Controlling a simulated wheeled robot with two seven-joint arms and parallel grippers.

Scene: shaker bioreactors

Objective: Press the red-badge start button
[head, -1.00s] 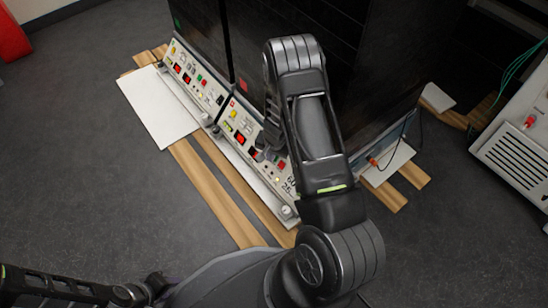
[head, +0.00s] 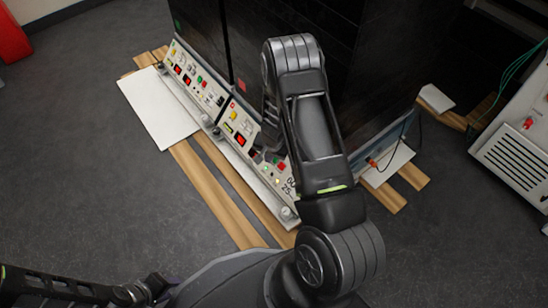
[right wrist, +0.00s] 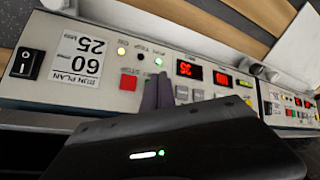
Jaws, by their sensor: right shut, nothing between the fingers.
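The red badge (head: 241,86) is a small red square on the dark cabinet, above the nearer control panel (head: 226,136). In the right wrist view this panel (right wrist: 103,48) appears upside down, with a red STOP button (right wrist: 128,83), a lit yellow lamp (right wrist: 121,51) and a lit green lamp (right wrist: 158,62). My right gripper (right wrist: 157,90) is shut and empty, its fingers in front of the panel right beside STOP. They hide what lies behind them, and I cannot see the start button or tell contact. My left gripper (head: 150,285) is low at the left, its jaws unclear.
A second similar panel (head: 190,76) adjoins, under a cabinet with a green badge (head: 178,23). Wooden beams (head: 215,192) lie under the units. Another machine (head: 515,145) stands at right. Open floor (head: 80,190) is at left.

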